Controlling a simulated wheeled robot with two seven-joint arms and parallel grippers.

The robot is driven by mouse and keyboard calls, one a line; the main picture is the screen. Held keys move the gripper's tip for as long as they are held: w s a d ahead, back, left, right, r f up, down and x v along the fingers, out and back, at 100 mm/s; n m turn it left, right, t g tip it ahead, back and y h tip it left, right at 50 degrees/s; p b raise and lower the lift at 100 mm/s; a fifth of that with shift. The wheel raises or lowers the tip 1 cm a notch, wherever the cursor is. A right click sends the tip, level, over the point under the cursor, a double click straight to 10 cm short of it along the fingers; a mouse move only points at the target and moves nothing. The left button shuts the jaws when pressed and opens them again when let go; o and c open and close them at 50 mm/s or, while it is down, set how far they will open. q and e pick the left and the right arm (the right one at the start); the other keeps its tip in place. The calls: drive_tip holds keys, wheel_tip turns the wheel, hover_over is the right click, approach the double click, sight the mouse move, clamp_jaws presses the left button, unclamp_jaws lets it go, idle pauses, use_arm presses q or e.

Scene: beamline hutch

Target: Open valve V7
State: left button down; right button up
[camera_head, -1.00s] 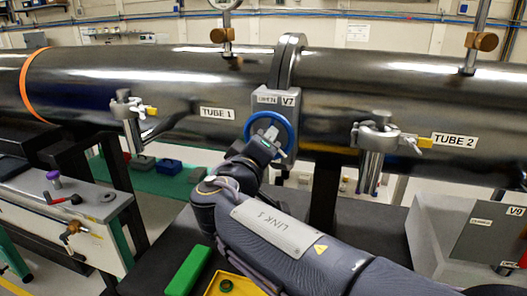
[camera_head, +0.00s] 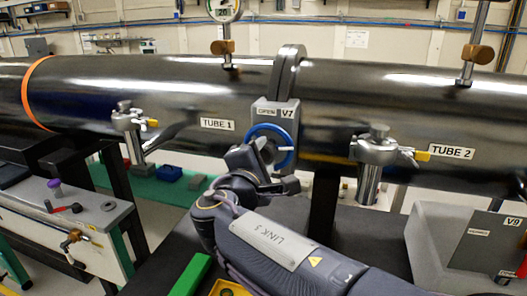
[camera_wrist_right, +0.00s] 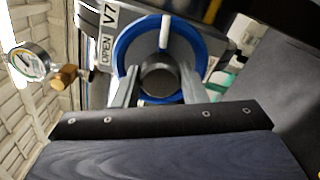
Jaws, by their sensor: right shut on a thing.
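Valve V7 is a grey box (camera_head: 293,122) under a flange between tube 1 and tube 2, with an "OPEN" label and a "V7" label. Its blue handwheel (camera_head: 290,150) faces me; the wrist view shows its blue rim (camera_wrist_right: 121,50), a pale spoke and a dark round hub (camera_wrist_right: 160,78). My right gripper (camera_head: 264,150) is at the wheel and hides its lower left part. In the wrist view its two fingers (camera_wrist_right: 160,88) sit on either side of the hub, closed on it. My left gripper is not in view.
Tube 1 (camera_head: 120,85) and tube 2 (camera_head: 400,95) run across the view. Clamps (camera_head: 132,122) and (camera_head: 375,150) stick out on both sides of the valve. A grey V9 box (camera_head: 440,235) is at lower right. A green block (camera_head: 190,275) lies on the black bench.

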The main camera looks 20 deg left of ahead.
drive_tip(key=n+p, duration=0.2)
drive_tip(key=n, duration=0.1)
drive_tip(key=shift+n, duration=0.4)
drive_tip(key=n+p, duration=0.2)
drive_tip(key=n, duration=0.1)
drive_tip(key=shift+r+n, duration=0.15)
drive_tip(key=shift+n, duration=0.15)
drive_tip(key=n+p, duration=0.4)
drive_tip(key=shift+a+n, duration=0.1)
drive_tip(key=shift+n, duration=0.2)
drive_tip(key=shift+f+n+p, duration=0.2)
drive_tip(key=shift+n+p, duration=1.65)
drive_tip(key=shift+n, duration=0.15)
drive_tip(key=o, duration=1)
